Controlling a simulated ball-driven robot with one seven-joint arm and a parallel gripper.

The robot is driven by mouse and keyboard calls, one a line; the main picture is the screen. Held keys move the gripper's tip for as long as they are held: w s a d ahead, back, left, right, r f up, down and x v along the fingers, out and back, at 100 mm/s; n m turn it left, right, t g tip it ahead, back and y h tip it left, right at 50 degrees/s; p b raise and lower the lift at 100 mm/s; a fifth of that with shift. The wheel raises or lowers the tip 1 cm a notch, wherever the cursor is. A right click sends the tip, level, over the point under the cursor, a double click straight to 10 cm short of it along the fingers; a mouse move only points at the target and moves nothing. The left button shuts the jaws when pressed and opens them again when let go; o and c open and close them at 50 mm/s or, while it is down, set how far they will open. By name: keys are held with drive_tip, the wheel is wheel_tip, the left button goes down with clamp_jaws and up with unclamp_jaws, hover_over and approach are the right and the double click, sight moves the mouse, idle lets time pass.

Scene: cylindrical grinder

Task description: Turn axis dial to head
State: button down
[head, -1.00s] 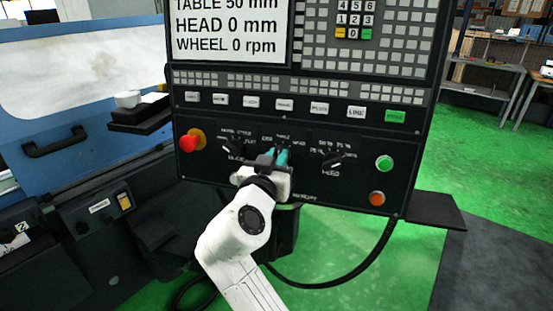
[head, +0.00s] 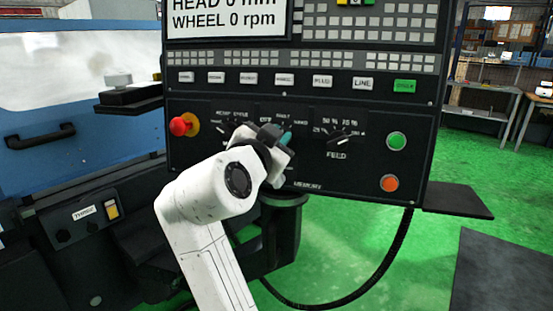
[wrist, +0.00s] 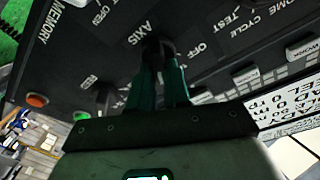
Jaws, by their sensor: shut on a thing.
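The axis dial (wrist: 158,46) is a small dark knob on the black control panel, beside the printed word AXIS in the wrist view. My gripper (wrist: 160,68) has teal fingers, shut on the dial from either side. In the head view my gripper (head: 277,136) is at the middle dial of the lower panel, under the OFF and TABLE marks, and looks tilted. It covers most of the dial there, so the dial's pointer is hidden and I cannot tell which mark it points to.
A red emergency knob (head: 183,124) is left of my gripper. The feed dial (head: 343,140), green button (head: 397,141) and orange button (head: 390,183) are right of it. The screen (head: 228,22) reads HEAD 0 mm and WHEEL 0 rpm. A dark shelf (head: 455,201) juts out right of the panel.

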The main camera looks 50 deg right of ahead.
drive_tip(key=shift+f+m+b, duration=0.15)
drive_tip(key=shift+m+b, duration=0.95)
drive_tip(key=shift+b, duration=0.25)
drive_tip(key=shift+g, duration=0.4)
drive_tip(key=c, duration=1.1)
unclamp_jaws()
drive_tip(key=shift+a, duration=0.15)
drive_tip(key=v, duration=1)
drive_tip(key=shift+s+a+b, duration=0.2)
drive_tip(key=shift+a+b, duration=0.05)
drive_tip(key=shift+b, duration=0.1)
